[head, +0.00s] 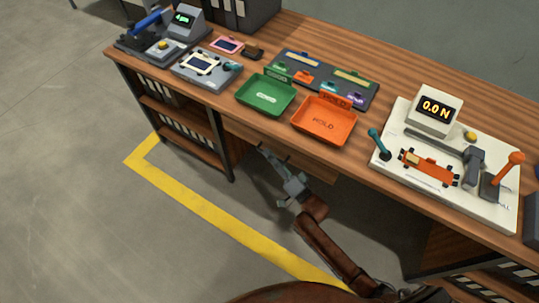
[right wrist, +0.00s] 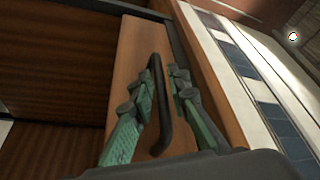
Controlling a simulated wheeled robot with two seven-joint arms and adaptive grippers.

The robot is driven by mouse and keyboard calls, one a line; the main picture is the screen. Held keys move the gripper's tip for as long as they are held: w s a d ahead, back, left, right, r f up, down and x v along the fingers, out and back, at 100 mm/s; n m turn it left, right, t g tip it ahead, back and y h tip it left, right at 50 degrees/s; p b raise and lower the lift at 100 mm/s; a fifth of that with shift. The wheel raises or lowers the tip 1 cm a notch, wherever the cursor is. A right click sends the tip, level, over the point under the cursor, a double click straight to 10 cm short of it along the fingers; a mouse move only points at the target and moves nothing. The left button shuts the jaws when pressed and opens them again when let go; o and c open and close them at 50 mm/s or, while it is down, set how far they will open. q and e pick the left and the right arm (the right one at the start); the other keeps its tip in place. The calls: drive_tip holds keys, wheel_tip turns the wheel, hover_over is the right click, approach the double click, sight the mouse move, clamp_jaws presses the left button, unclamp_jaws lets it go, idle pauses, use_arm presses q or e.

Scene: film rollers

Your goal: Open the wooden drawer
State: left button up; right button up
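The wooden drawer (right wrist: 137,62) has a plain brown front with a dark bar handle (right wrist: 155,68). In the head view the drawer (head: 318,168) sits under the desk's front edge, partly behind my right gripper (head: 273,160). In the right wrist view my right gripper's green-padded fingers (right wrist: 162,92) lie on both sides of the handle, close against it. They look shut on it. I cannot tell whether the drawer stands out from the desk. My left gripper is not in view.
The wooden desktop (head: 400,85) holds a green tray (head: 266,94), an orange tray (head: 323,121) and a white test stand (head: 497,212). An open shelf (head: 180,118) stands left of the drawer. The floor in front is clear, with a yellow line (head: 200,208).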

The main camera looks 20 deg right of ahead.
drive_tip(key=shift+w, duration=0.1)
drive_tip(key=shift+c, duration=0.5)
clamp_jaws()
